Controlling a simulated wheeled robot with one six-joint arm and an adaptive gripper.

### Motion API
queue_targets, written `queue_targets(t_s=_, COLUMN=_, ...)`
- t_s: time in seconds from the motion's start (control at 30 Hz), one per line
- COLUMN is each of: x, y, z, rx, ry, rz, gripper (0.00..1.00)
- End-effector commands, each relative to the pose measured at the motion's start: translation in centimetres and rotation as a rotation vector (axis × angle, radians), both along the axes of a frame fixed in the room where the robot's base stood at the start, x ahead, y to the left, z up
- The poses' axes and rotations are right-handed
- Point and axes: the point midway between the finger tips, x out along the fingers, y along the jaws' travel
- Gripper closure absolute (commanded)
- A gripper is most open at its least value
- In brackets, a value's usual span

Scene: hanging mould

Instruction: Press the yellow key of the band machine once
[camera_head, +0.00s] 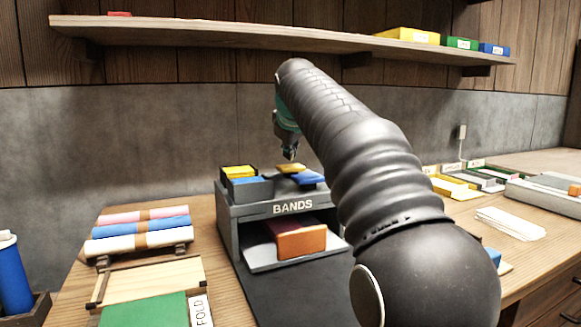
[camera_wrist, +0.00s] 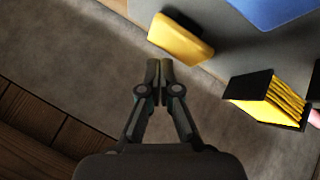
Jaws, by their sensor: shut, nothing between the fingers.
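The grey band machine (camera_head: 293,208), marked BANDS, stands on the wooden bench. Its yellow key (camera_head: 291,168) is on the top at the right, behind the blue key (camera_head: 308,178). In the wrist view the yellow key (camera_wrist: 181,37) is a yellow block just beyond my fingertips, slightly right; the blue key (camera_wrist: 275,12) is cut by the top edge. My gripper (camera_head: 290,154) points down above the yellow key in the head view. Its fingers (camera_wrist: 159,68) are shut and empty. They look apart from the key, but the height gap is hard to judge.
A dark holder of yellow bands (camera_wrist: 268,97) sits beside the keys on the machine top. A brown-orange block (camera_head: 301,242) lies in the machine's front opening. Rolled cloths (camera_head: 140,228) lie to the left. A shelf (camera_head: 260,36) runs along the wall above.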

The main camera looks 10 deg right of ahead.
Motion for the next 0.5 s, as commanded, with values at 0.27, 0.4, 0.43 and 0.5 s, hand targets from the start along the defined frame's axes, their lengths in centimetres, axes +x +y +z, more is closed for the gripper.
queue_targets(t_s=0.27, x=-0.01, y=0.00, z=-0.47, rx=0.000, ry=0.000, rz=0.000, gripper=1.00)
queue_targets(t_s=0.4, x=-0.02, y=-0.01, z=-0.86, rx=0.000, ry=0.000, rz=0.000, gripper=1.00)
queue_targets(t_s=0.43, x=-0.01, y=-0.01, z=-0.87, rx=0.000, ry=0.000, rz=0.000, gripper=1.00)
queue_targets(t_s=0.5, x=-0.02, y=-0.01, z=-0.85, rx=0.000, ry=0.000, rz=0.000, gripper=1.00)
